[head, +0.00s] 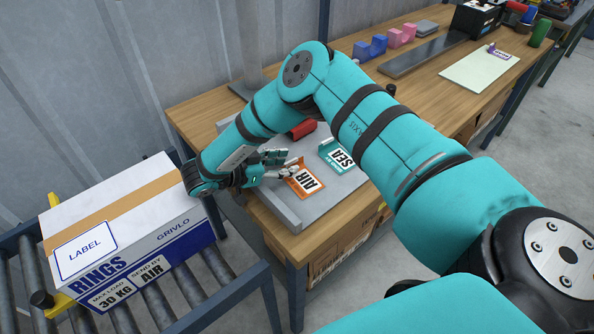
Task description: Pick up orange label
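The orange label (305,181), marked AIR, lies at the front of a grey tray on the wooden workbench. My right gripper (287,168) reaches in from the left, low over the tray, with its fingertips at the label's left edge. I cannot tell whether the fingers touch the label or how far apart they are. A teal label (339,156), marked SEA, lies to the right of the orange one, partly covered by my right arm. My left gripper is not in view.
The grey tray (290,213) has a raised rim, and a red object (303,129) lies at its back. A GRIVLO carton (125,232) sits on the roller conveyor (190,283) at left. Blue and pink holders (370,48) stand farther back on the bench (205,107).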

